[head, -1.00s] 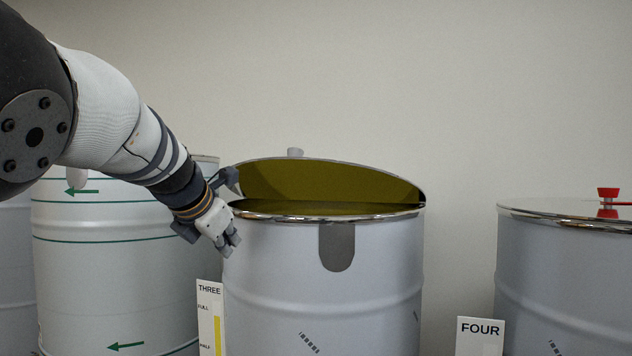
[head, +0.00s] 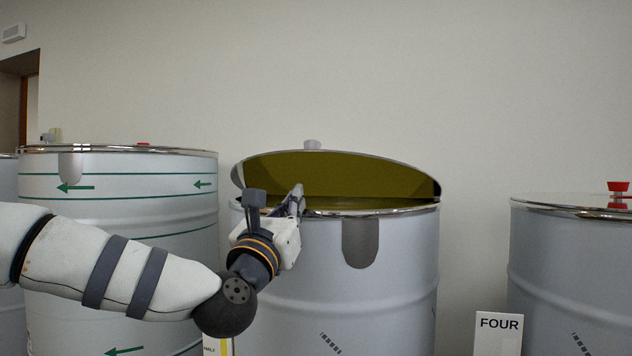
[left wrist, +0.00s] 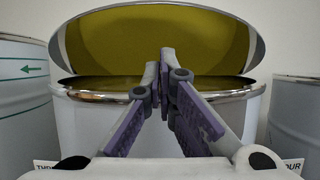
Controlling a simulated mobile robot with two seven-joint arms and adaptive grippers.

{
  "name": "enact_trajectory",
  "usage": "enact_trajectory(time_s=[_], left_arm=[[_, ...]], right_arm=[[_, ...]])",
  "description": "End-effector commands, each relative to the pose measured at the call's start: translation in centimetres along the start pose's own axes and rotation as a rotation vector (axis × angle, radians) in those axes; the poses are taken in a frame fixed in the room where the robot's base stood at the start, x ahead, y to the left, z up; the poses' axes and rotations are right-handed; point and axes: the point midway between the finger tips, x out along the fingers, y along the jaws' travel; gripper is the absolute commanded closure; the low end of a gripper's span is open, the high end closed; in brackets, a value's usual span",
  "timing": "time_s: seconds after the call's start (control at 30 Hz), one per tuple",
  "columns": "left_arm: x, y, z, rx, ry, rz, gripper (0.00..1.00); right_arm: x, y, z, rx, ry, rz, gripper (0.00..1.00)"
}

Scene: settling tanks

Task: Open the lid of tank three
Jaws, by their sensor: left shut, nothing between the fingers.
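Tank three (head: 400,270) is a pale grey drum with a shiny rim and a grey tab on its front. Its lid (head: 350,172) is tilted partly up, hinged at the back, with its olive underside facing me; it also shows in the left wrist view (left wrist: 215,38). My left gripper (head: 298,192) is at the front left of the rim, fingers pointing up toward the opening under the lid. In the left wrist view the fingertips (left wrist: 166,55) are together with nothing between them, in front of the lid's underside. Whether they touch the lid I cannot tell. My right gripper is not in view.
A tank with green bands and arrows (head: 120,240) stands close on the left. Tank four (head: 570,260), with a red knob (head: 618,187) on top, stands right behind its FOUR sign (head: 498,335). A gap separates it from tank three. A plain wall is behind.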

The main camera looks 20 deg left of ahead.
Motion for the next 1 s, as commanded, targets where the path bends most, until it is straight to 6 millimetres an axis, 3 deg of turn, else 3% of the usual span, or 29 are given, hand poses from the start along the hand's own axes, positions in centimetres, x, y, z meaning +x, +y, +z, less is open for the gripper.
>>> enact_trajectory(time_s=[0.5, 0.7, 1.0], left_arm=[[8.7, 0.0, -0.2, 0.004, 0.002, 0.0, 1.0], [9.8, 0.0, -0.1, 0.002, 0.002, 0.0, 1.0], [9.9, 0.0, -0.1, 0.002, 0.002, 0.0, 1.0]], right_arm=[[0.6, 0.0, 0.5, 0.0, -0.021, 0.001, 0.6], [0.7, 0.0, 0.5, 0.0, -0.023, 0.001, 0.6], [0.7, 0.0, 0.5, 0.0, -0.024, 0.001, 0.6]])
